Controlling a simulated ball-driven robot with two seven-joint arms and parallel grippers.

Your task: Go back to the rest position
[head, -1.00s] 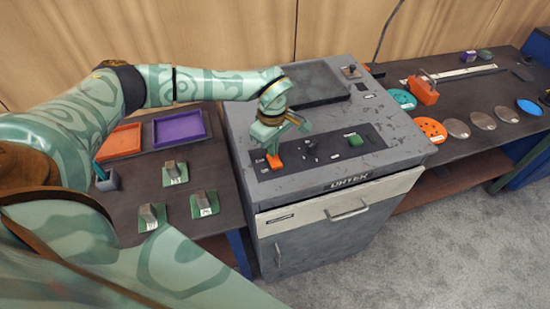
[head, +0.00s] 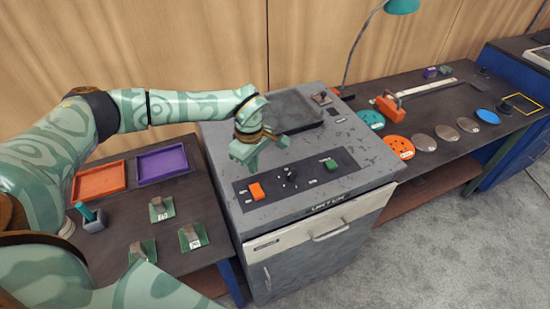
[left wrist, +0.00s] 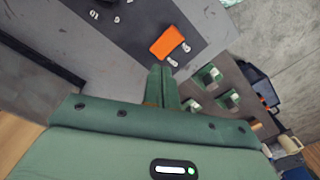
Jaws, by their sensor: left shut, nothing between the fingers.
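My left gripper (head: 268,152) is above the grey machine cabinet (head: 340,147), its fingers pointing down and to the right. It is shut and empty. In the left wrist view the two fingers (left wrist: 162,88) lie together, pointing toward the orange block (left wrist: 170,43). The orange block (head: 256,191) sits on the dark panel (head: 232,187) on the cabinet top, apart from the fingers. A black knob (head: 290,176) and a green block (head: 331,164) are on the same panel. My right gripper does not show.
The left table holds an orange tray (head: 99,181), a purple tray (head: 163,163), a grey holder (head: 94,223) and several green stands (head: 193,237). The right table holds an orange handled block (head: 389,106) and several discs (head: 422,142). A teal lamp (head: 402,6) rises behind it.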

